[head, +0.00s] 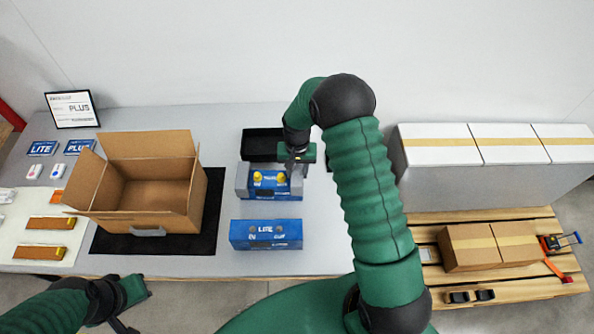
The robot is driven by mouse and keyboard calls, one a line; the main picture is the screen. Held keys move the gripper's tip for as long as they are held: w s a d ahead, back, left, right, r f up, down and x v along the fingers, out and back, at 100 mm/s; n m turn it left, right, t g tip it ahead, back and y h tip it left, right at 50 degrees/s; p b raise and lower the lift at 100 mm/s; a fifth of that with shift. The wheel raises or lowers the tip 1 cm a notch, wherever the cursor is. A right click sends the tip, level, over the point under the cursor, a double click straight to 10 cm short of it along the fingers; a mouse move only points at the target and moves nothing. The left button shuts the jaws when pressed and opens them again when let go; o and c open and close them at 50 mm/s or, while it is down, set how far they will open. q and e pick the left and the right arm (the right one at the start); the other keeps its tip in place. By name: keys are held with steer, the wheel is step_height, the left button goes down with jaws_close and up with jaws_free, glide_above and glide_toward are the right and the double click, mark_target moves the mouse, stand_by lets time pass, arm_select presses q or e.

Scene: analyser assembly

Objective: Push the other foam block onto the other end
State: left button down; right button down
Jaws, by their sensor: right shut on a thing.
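An open cardboard box (150,190) stands on a black mat (112,240) to the left. A black tray (262,145) lies behind the analyser, and a blue LITE box (266,235) lies in front. A pallet (480,222) with cartons stands at right.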

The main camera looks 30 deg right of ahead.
steer(key=shift+f, duration=0.4)
stand_by(0.5)
steer(key=c, duration=0.9)
jaws_free()
steer(key=shift+s, duration=0.1)
steer(key=shift+o, duration=0.2)
steer(key=shift+w+r+p, duration=0.2)
steer(key=shift+r+p, duration=0.65)
steer(key=shift+r, duration=0.4)
step_height(320, 180, up, 2)
steer(key=shift+s+r+p, duration=0.15)
steer(key=shift+r+p, duration=0.05)
steer(key=shift+p, duration=0.6)
steer(key=shift+r+p, duration=0.85)
steer(key=shift+r, duration=0.25)
